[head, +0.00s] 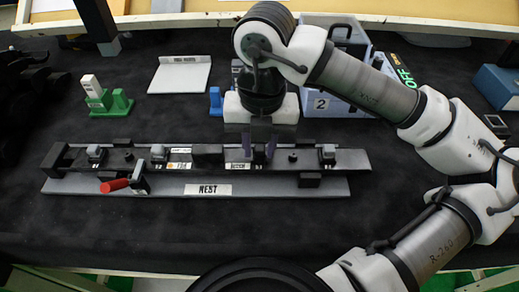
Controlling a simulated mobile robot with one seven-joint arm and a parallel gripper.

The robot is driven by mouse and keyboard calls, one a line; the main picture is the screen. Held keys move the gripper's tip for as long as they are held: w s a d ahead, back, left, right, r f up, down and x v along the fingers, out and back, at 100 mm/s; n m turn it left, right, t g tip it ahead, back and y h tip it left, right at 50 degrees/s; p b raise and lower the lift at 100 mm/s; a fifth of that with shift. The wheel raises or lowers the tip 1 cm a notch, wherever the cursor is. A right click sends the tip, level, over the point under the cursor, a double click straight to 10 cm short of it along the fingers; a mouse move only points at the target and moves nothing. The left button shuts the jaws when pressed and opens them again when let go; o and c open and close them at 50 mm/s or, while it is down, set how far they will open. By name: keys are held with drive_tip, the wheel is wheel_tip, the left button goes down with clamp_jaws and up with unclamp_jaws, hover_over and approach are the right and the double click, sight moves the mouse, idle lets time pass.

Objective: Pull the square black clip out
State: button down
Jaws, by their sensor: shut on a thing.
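The long black trim bar (125,160) lies in the grey nest fixture (270,188), labelled NEST. My gripper (258,152) points down over the bar, right of its middle. Its two purplish fingers are closed on a small dark piece at the bar, which looks like the square black clip. The piece is mostly hidden between the fingers and blends with the black bar, so I cannot tell whether it is seated or raised. A black block (207,155) stands on the bar to the left of the fingers.
Grey clips (157,153) sit along the bar. A red-handled clamp (114,185) is at the front left. Behind are green blocks (108,102), a white plate (180,74), a blue piece (215,101) and a box marked 2 (321,104). The dark mat in front is clear.

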drive_tip(key=c, duration=1.4)
unclamp_jaws()
drive_tip(key=shift+d, duration=0.15)
drive_tip(key=shift+o, duration=0.2)
drive_tip(key=shift+r, duration=0.25)
clamp_jaws()
